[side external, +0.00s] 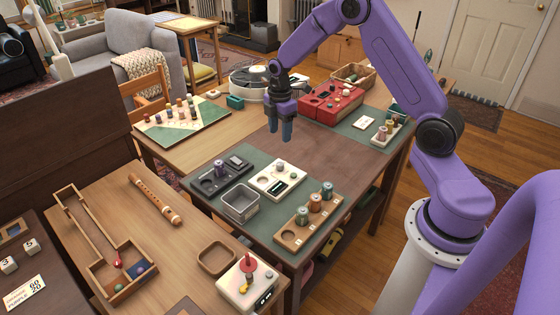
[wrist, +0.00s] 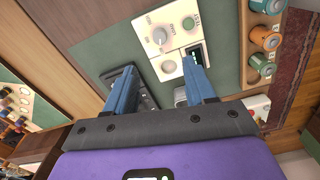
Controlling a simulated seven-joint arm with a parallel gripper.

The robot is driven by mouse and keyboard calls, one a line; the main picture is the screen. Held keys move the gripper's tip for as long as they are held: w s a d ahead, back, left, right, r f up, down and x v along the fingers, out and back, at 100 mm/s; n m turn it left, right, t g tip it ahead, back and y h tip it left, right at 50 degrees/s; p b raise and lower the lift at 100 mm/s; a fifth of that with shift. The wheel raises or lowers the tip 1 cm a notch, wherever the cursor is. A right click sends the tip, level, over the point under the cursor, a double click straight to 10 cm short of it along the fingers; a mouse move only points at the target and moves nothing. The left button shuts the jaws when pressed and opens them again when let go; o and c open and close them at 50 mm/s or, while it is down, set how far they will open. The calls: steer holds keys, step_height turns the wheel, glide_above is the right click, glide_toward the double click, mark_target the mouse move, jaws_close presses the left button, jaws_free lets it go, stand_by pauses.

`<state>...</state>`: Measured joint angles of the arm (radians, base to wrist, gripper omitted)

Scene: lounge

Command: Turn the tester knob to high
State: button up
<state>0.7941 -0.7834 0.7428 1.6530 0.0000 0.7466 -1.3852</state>
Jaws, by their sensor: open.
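The tester appears to be the cream panel (side external: 263,181) on the green mat of the middle table. It also shows in the wrist view (wrist: 173,45), with a round pale knob (wrist: 160,36), a smaller round control, a round spot and a dark display. The knob's marks are too small to read for its setting. My gripper (side external: 281,137) hangs above the table behind the panel in the side view, pointing down, open and empty. In the wrist view its two blue fingers (wrist: 161,70) are apart, and one covers part of the panel near the display.
A dark device (side external: 222,178) lies left of the panel, with a grey bin (side external: 240,204) in front. A red case (side external: 331,103) is farther back. Bare brown tabletop lies behind the panel.

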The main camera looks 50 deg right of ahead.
mark_target(280, 164)
step_height(280, 164, down, 12)
steer(key=shift+f, duration=0.15)
stand_by(0.3)
steer(key=shift+c, duration=0.4)
jaws_close()
